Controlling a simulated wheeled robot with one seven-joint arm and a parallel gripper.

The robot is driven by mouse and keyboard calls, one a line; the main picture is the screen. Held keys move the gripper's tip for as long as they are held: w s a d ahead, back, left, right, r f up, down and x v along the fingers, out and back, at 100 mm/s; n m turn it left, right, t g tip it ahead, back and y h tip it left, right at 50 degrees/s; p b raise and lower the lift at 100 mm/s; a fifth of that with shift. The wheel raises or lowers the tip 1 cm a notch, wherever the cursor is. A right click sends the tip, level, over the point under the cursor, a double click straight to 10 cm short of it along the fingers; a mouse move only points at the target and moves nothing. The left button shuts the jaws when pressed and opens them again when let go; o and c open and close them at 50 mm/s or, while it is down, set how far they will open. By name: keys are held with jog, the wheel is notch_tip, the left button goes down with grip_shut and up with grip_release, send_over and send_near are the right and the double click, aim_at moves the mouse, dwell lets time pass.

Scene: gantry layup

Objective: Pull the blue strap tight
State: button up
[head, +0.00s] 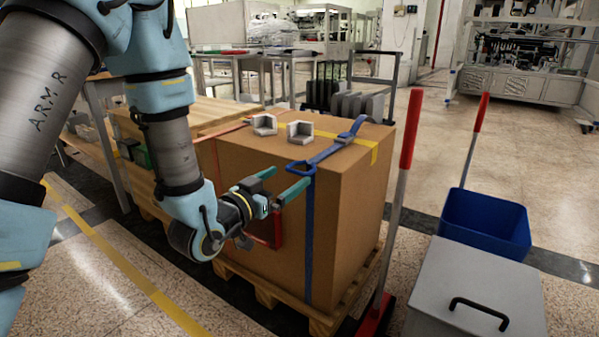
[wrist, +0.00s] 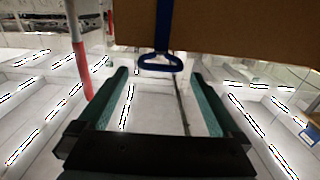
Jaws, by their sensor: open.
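A blue strap (head: 310,235) runs across the top of a large cardboard box (head: 355,200) and down its front face. A dark buckle (head: 350,135) sits on it on top. A blue pull loop (head: 299,167) hangs at the box's top front edge. My gripper (head: 290,177) is open and empty, its two teal fingers pointing at the loop. In the wrist view, the loop (wrist: 160,67) lies just past the fingertips, between the fingers' lines, and the strap (wrist: 163,25) runs up from it. I cannot see contact between fingers and loop.
Two grey corner pieces (head: 299,132) and a yellow band (head: 375,152) are on the box. The box stands on a wooden pallet (head: 262,299). A red-handled broom (head: 398,215), a blue bin (head: 485,225) and a grey lidded container (head: 475,290) stand on the right.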

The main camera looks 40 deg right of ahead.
aim_at(297, 171)
jog(key=x, duration=0.7)
jog(key=shift+w+d, duration=0.1)
jog(key=shift+d, duration=0.2)
grip_shut()
dwell(0.5)
